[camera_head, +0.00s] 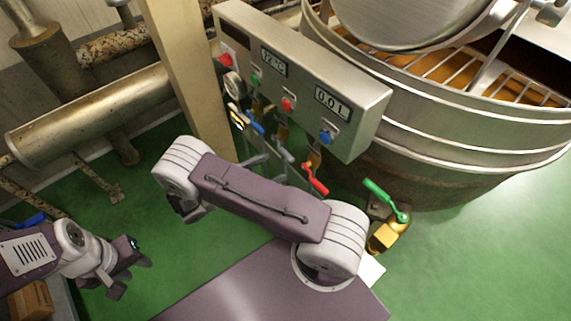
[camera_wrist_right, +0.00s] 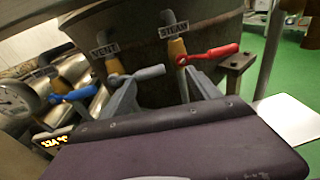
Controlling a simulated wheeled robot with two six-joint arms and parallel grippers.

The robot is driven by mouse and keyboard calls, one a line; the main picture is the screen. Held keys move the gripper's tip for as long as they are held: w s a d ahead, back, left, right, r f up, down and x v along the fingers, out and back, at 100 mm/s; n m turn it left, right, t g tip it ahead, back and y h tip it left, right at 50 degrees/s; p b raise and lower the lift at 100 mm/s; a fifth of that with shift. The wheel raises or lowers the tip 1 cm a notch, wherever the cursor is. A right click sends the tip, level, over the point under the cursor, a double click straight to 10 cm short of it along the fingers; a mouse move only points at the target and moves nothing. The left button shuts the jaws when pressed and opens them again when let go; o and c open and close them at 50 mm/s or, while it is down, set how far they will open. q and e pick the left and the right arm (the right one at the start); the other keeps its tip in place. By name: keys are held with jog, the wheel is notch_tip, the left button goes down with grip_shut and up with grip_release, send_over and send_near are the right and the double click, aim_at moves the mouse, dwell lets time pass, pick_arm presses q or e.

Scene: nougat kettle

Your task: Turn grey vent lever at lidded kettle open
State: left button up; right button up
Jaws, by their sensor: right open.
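The grey vent lever (camera_wrist_right: 138,75) sits on a brass valve under a VENT label in the right wrist view. It points right, across the front of the kettle (camera_wrist_right: 130,30). It also shows small in the head view (camera_head: 286,155). My right gripper (camera_wrist_right: 163,90) is open, one finger on each side below the lever's free end. I cannot tell whether they touch. In the head view my right gripper (camera_head: 262,165) is partly hidden behind my arm. My left gripper (camera_head: 127,274) is open and empty at the lower left, far from the kettle.
A red lever (camera_wrist_right: 208,53) under a STEAM label is close right of the vent lever. A blue lever (camera_wrist_right: 76,94) is to its left. A control box (camera_head: 300,80) overhangs the valves. A green lever (camera_head: 385,198) stands at the right. Green floor lies open beyond.

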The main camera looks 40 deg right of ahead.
aim_at(284, 156)
jog(key=shift+n+t+h, duration=0.6)
jog(key=shift+n+t, duration=0.1)
jog(key=shift+t, duration=0.2)
jog(key=d, duration=0.2)
jog(key=w+d, duration=0.1)
jog(key=d, duration=0.2)
jog(key=w+d+f, duration=0.1)
jog(key=d, duration=0.2)
jog(key=shift+d+f, duration=0.1)
grip_shut()
